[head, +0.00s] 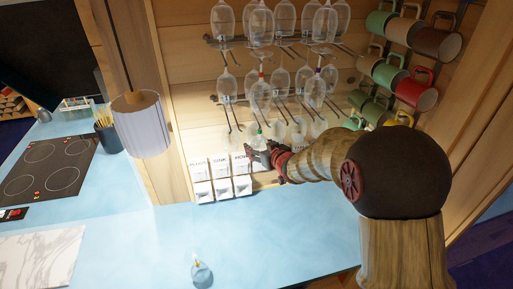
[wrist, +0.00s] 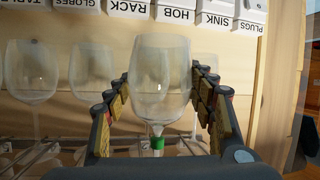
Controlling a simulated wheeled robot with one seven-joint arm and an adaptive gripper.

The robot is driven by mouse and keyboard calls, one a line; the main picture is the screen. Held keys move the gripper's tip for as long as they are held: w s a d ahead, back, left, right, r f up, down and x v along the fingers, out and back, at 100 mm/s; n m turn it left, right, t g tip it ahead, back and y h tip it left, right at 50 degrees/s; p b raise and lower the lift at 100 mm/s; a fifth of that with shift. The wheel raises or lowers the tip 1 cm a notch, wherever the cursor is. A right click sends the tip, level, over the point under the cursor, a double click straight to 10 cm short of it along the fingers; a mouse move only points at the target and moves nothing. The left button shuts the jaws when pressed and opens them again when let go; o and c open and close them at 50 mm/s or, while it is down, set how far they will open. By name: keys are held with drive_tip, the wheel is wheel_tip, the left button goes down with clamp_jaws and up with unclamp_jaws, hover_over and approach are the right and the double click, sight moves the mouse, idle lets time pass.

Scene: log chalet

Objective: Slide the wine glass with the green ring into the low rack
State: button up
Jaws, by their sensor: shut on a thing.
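The wine glass (wrist: 160,75) with the green ring (wrist: 157,143) on its stem stands between the fingers of my gripper (wrist: 164,85) in the wrist view. My gripper is shut on it. In the head view my gripper (head: 264,154) is at the wall below the low rack (head: 233,118), and the green ring (head: 259,129) shows just above the fingers. The glass hangs bowl down, stem up.
Labelled white switch boxes (head: 201,186) sit on the wall below left of my gripper. Other glasses (wrist: 92,72) hang beside the held one. Mugs (head: 415,92) hang at right. A lamp (head: 141,125) hangs at left. A small glass item (head: 201,272) stands on the blue counter (head: 125,250).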

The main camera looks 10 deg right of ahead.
drive_tip(key=o, duration=1)
drive_tip(key=shift+p+v, duration=1.15)
drive_tip(key=shift+v, duration=2.35)
idle(1.3)
drive_tip(key=shift+s, duration=0.15)
idle(0.5)
